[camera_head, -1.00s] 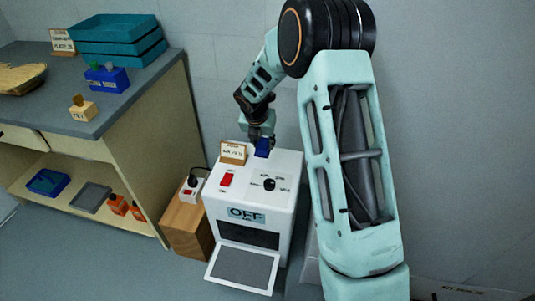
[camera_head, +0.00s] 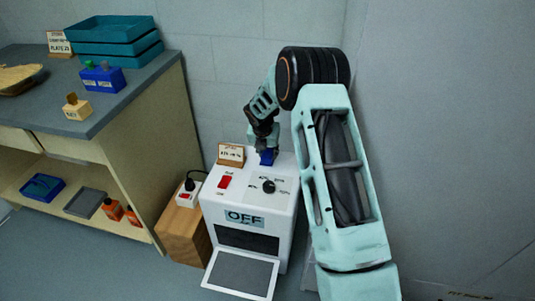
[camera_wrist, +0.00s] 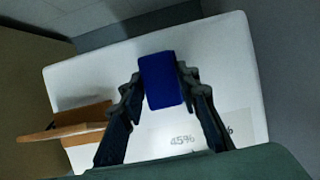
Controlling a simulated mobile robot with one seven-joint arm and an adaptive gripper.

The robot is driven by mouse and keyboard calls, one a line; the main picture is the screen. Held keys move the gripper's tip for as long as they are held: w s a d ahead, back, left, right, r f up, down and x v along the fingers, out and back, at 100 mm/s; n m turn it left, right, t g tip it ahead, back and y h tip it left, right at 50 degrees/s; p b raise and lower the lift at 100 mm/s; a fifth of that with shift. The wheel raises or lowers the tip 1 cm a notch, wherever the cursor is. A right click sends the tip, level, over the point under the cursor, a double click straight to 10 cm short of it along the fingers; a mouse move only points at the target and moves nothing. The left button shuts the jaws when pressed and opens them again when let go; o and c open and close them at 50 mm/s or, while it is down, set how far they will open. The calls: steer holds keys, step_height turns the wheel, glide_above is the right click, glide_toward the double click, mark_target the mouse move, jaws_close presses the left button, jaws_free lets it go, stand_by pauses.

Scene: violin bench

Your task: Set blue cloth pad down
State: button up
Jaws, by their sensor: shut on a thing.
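The blue cloth pad (camera_wrist: 161,80) is between the two fingers of my gripper (camera_wrist: 158,95) in the wrist view. It also shows in the head view (camera_head: 267,157), below my gripper (camera_head: 266,148). My gripper is shut on the pad, over the back part of the white machine's top (camera_head: 288,170). I cannot tell whether the pad touches the top. The gripper hides part of the pad in the head view.
A wooden sign (camera_head: 231,154) stands close left of my gripper on the machine. The top also has a red switch (camera_head: 225,182) and a black knob (camera_head: 268,186). An "OFF" panel (camera_head: 244,218) is on the front, above an open door (camera_head: 240,274). A wall is behind.

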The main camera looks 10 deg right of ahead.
steer(key=shift+f, duration=0.15)
steer(key=o, duration=1)
steer(key=shift+r, duration=0.3)
steer(key=p+v, duration=0.3)
steer(key=v, duration=0.8)
steer(key=shift+s+r, duration=0.2)
steer(key=shift+r, duration=0.2)
